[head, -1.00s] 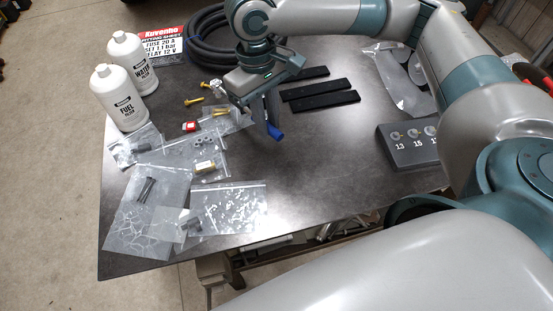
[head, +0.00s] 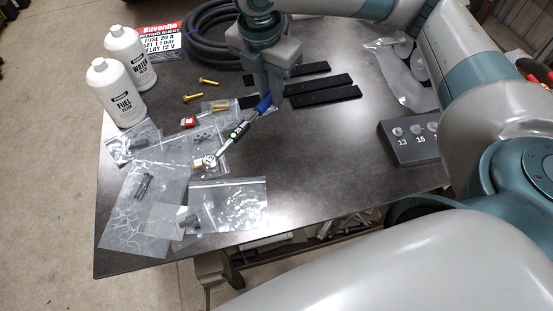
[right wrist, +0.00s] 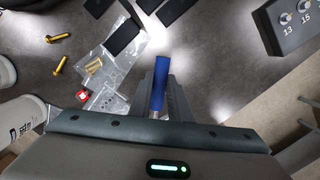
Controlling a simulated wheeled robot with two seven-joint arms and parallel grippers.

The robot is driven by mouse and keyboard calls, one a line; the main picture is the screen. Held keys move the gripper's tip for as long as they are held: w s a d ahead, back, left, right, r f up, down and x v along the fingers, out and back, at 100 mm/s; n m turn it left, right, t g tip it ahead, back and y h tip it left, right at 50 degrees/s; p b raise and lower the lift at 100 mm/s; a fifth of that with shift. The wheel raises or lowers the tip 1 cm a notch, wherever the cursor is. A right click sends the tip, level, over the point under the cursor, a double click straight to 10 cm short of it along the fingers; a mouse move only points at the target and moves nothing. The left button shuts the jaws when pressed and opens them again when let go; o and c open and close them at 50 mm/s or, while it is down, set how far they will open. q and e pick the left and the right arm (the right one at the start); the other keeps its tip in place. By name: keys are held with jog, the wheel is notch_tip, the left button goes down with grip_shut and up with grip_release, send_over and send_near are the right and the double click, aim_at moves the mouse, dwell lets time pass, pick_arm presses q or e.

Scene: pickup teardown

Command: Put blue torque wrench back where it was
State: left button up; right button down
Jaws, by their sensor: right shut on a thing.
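I cannot tell whether the wrench touches the bags. My left gripper is not in view.
Several clear bags of small parts (head: 228,194) cover the table's left half. Two white bottles (head: 116,92), a sign (head: 162,41) and a black hose (head: 208,38) stand behind. Black bars (head: 325,90) lie right of the gripper. A grey numbered block (head: 409,143) sits right.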

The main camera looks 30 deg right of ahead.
jog(key=n, duration=0.3)
jog(key=r+n, duration=0.1)
jog(key=n, duration=0.1)
jog(key=shift+w+d, duration=0.3)
jog(key=shift+d, duration=0.05)
jog(key=n, duration=0.3)
jog(key=shift+w+d+r+t+y+b, duration=0.2)
jog(key=shift+d+t+y+b, duration=0.1)
jog(key=shift+y+b, duration=0.1)
jog(key=n, duration=0.2)
jog(key=r+n, duration=0.1)
jog(key=n, duration=0.1)
jog(key=shift+w+d+y, duration=0.15)
jog(key=shift+d+y, duration=0.05)
jog(key=shift+y, duration=0.1)
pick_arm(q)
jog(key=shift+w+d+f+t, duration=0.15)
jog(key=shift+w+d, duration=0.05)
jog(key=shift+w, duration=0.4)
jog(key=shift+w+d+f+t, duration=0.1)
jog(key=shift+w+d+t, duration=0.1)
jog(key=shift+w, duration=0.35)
pick_arm(e)
jog(key=shift+w+d+r+n, duration=0.1)
jog(key=shift+d+r+n, duration=0.05)
jog(key=shift+n, duration=1.05)
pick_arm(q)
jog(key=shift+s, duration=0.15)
